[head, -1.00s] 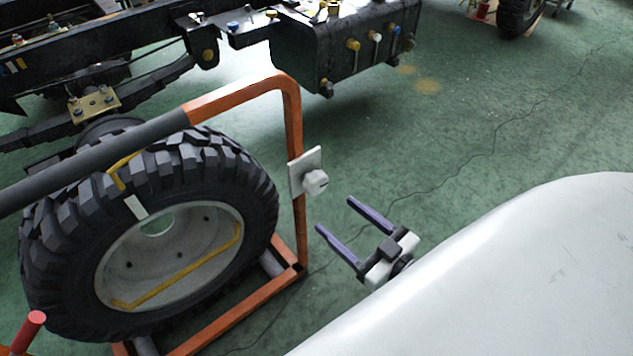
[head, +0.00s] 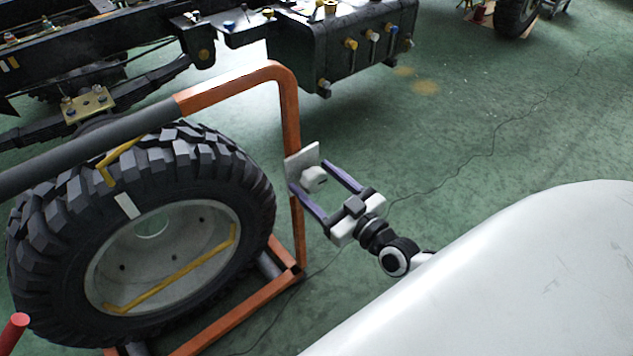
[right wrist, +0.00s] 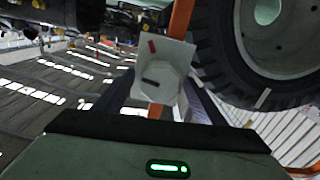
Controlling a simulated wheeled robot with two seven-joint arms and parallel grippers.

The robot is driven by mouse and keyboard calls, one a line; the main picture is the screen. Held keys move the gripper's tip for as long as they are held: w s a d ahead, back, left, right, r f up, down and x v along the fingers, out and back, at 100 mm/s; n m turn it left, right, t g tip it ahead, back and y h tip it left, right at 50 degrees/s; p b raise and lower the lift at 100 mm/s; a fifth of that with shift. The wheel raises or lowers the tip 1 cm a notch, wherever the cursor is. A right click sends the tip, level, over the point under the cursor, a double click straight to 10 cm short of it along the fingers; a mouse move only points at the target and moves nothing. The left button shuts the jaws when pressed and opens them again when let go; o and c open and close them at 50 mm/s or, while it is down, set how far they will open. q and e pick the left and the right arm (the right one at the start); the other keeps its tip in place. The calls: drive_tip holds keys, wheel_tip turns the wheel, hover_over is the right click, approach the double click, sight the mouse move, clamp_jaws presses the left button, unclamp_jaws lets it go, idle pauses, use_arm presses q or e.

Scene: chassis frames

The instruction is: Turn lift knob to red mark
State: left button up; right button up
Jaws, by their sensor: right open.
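The white lift knob (head: 314,179) sits on a pale plate (head: 301,158) fixed to the orange post of the wheel lift frame. In the right wrist view the knob (right wrist: 160,85) shows a dark bar on its face. A red mark (right wrist: 152,46) is on the plate, above the knob and a little to the left in that view. The dark bar does not point straight at it. My right gripper (head: 326,188) is open, its two purple fingers reaching to either side of the knob. Whether they touch it cannot be told. My left gripper is not in view.
A large tyre (head: 60,210) on a pale rim stands in the orange frame (head: 284,110), left of the knob. A black truck chassis (head: 345,45) is behind. A white rounded surface fills the lower right. Green floor (head: 480,130) is clear at right.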

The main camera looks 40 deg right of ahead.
drive_tip(key=c, duration=1.1)
drive_tip(key=shift+o, duration=0.2)
